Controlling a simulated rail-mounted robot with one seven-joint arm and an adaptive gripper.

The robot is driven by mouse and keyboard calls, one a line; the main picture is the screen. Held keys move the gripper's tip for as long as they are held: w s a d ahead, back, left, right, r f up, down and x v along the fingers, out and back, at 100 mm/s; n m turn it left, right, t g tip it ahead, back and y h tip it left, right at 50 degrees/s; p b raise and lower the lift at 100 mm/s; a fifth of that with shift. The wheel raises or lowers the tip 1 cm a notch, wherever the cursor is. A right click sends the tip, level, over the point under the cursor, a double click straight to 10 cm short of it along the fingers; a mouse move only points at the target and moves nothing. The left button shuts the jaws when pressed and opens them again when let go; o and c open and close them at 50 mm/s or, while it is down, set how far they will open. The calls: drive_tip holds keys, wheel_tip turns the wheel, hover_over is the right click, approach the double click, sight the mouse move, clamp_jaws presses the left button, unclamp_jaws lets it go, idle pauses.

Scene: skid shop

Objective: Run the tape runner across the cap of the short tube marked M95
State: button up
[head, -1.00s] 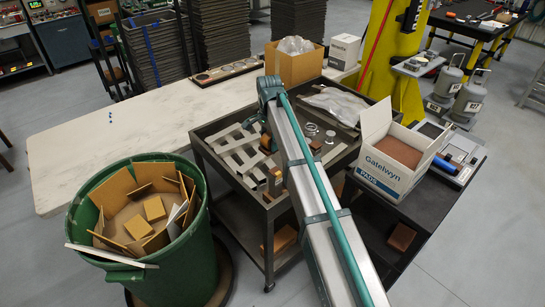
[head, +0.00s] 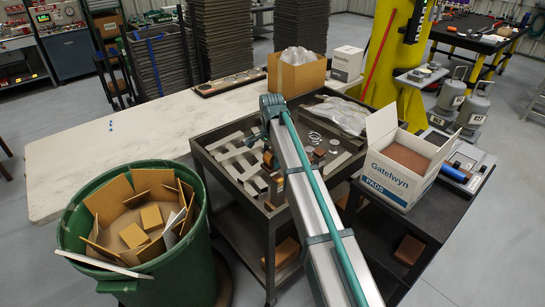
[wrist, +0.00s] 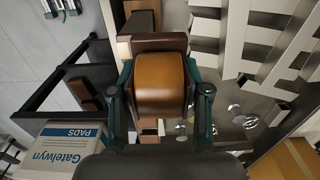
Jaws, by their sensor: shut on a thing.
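My gripper (wrist: 160,100) is shut on an amber-brown block with a rounded top (wrist: 159,84), one teal finger at each side. I take the block for the tape runner, but no marking on it shows. In the head view my arm hides the gripper and the held thing. Behind it in the wrist view is a dark brown block (wrist: 145,43); whether they touch I cannot tell. Small clear and metallic round pieces (wrist: 248,121) lie on the cart to the right. I cannot make out the short tube, its cap or the M95 mark.
The dark cart (head: 237,207) carries slotted grey metal strips (head: 234,160) and a clear bag (head: 340,112). A white Gatelwyn box (head: 393,180) stands to its right. A green bin (head: 165,279) of cardboard is at left. The pale bench (head: 85,160) is largely clear.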

sight(272, 152)
drive_tip(key=shift+f, duration=0.6)
drive_tip(key=shift+s+d+f+b, duration=0.4)
drive_tip(key=shift+s+d+f, duration=0.1)
drive_tip(key=shift+s+f, duration=0.1)
drive_tip(key=shift+s+d, duration=1.3)
drive_tip(key=shift+s, duration=0.05)
drive_tip(key=shift+f+b, duration=0.2)
drive_tip(key=shift+b, duration=0.4)
drive_tip(key=shift+w+a+r+p, duration=0.3)
drive_tip(key=shift+w+a, duration=0.15)
drive_tip(key=shift+w, duration=0.25)
drive_tip(key=shift+w+a, duration=1.3)
drive_tip(key=shift+a, duration=0.05)
wheel_tip(272, 152, up, 2)
drive_tip(key=shift+w+r+p, duration=0.1)
drive_tip(key=shift+r+p, duration=0.05)
drive_tip(key=shift+p, duration=0.6)
drive_tip(key=shift+r+p, duration=0.45)
drive_tip(key=shift+r, duration=0.3)
drive_tip(key=shift+r+p, duration=1.15)
drive_tip(key=shift+r, duration=0.95)
